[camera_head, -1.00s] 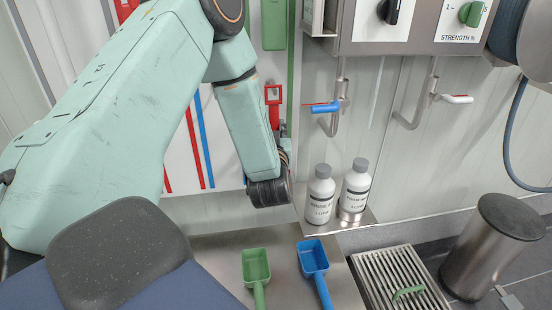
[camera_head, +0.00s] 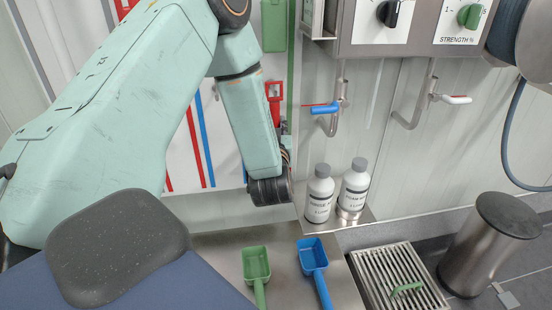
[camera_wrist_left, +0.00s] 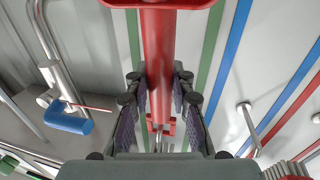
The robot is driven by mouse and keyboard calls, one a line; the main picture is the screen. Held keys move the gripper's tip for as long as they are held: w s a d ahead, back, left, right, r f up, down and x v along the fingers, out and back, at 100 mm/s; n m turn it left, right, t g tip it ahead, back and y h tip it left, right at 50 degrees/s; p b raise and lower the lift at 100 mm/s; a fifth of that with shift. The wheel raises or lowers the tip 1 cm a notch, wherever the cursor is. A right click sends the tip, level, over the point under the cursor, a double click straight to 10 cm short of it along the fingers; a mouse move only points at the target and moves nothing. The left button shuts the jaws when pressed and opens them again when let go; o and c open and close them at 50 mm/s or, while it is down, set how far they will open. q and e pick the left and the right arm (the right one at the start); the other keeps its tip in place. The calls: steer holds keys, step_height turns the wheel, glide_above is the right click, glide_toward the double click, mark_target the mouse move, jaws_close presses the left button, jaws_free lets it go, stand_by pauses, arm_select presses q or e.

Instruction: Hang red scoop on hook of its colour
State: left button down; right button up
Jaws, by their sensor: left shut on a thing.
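The red scoop (camera_head: 275,91) stands up beyond my left forearm in the head view, its bowl at the top. In the left wrist view its red handle (camera_wrist_left: 158,60) runs between the fingers of my left gripper (camera_wrist_left: 160,105), which is shut on it. In the head view the left gripper (camera_head: 285,145) is mostly hidden behind my wrist. A small metal peg with red parts (camera_wrist_left: 168,127) shows beyond the fingers in the wrist view; I cannot tell if it is the red hook. Another metal peg (camera_wrist_left: 246,112) is to its right. My right gripper is not in view.
A green scoop (camera_head: 256,265) and a blue scoop (camera_head: 313,257) lie on the steel shelf below. Two bottles (camera_head: 320,190) (camera_head: 354,185) stand to the right. Pipes with a blue valve handle (camera_head: 325,108) and a white one (camera_head: 455,99) stick out from the wall.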

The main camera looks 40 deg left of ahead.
arm_select(q)
steer(key=shift+w+d+b+v, duration=0.1)
steer(key=shift+d+b+v, duration=0.1)
steer(key=shift+v, duration=0.7)
steer(key=shift+w+d+b+v, duration=0.1)
steer(key=shift+w+b+v, duration=0.05)
steer(key=shift+v, duration=0.8)
steer(key=shift+w+d+b+v, duration=0.1)
steer(key=shift+d+b+v, duration=0.1)
steer(key=shift+v, duration=0.7)
